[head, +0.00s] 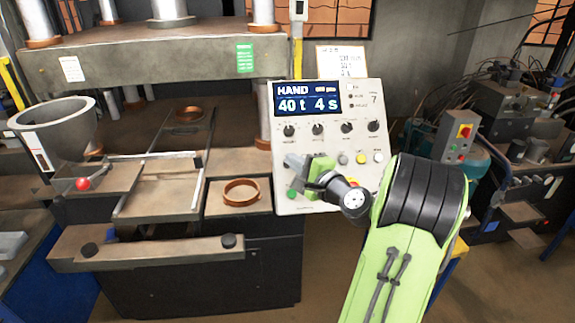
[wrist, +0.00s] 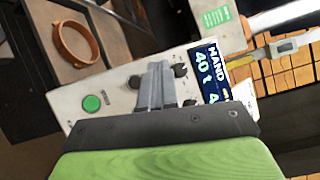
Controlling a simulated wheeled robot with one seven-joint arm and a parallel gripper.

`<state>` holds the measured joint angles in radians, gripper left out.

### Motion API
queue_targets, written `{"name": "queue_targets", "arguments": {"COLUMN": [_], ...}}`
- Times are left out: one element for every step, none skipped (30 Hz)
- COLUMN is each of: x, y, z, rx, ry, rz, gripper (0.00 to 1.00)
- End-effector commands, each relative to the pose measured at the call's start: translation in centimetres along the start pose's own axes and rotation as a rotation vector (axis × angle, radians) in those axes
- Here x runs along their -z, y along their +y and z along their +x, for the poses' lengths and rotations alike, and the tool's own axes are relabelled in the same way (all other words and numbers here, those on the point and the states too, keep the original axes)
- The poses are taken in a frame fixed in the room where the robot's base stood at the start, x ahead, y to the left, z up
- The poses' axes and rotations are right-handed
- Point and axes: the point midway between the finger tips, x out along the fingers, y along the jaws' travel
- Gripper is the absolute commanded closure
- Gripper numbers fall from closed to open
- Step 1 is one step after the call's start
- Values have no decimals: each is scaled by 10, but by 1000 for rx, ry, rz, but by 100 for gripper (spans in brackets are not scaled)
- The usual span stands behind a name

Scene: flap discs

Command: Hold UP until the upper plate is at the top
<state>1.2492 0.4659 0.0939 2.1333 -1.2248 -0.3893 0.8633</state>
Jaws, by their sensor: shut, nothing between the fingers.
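The control panel (head: 328,108) stands right of the press, its display (head: 307,98) reading HAND, 40 t, 4 s. Below a row of black knobs are a yellow button (head: 361,158) and a white one (head: 378,157); a green button (head: 291,193) is lower left, also in the wrist view (wrist: 92,102). No UP label is legible. My gripper (head: 292,162) is shut and empty, its fingertips (wrist: 158,66) over the panel; I cannot tell whether they touch it. My arm hides part of the lower panel. The upper plate (head: 190,52) is a thick grey slab, well above the lower bed.
A copper ring (head: 241,192) lies on the bench left of the panel; another (head: 190,115) sits under the upper plate. A grey bowl (head: 55,125) is at the left. Another machine (head: 500,110) with a red button stands right. Floor shows at the lower right.

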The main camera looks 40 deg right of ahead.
Motion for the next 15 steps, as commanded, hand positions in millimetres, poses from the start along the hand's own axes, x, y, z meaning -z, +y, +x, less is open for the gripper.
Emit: {"name": "queue_targets", "arguments": {"x": [4,6,9,12,14,17,19,21,24,26,28,31,32,34,35], "y": [6,9,12,14,16,19,22,24,27,29,31,33,35,36,37], "z": [6,9,13,16,19,24,27,30,34,37,40,43,45,47,49], "rx": [-2,-2,-2,-1,-1,-2,-2,-2,-1,-2,-2,-2,-2,-2,-1], "ry": [-2,-2,-1,-1,-1,-2,-1,-2,-2,-2,-2,-2,-1,-1,-1], "rz": [2,1,2,1,1,1,1,2,1,2,1,1,1,0,0], "gripper": [100,100,100,100,100,100,100,100,100,100,100,100,100,100,100]}}
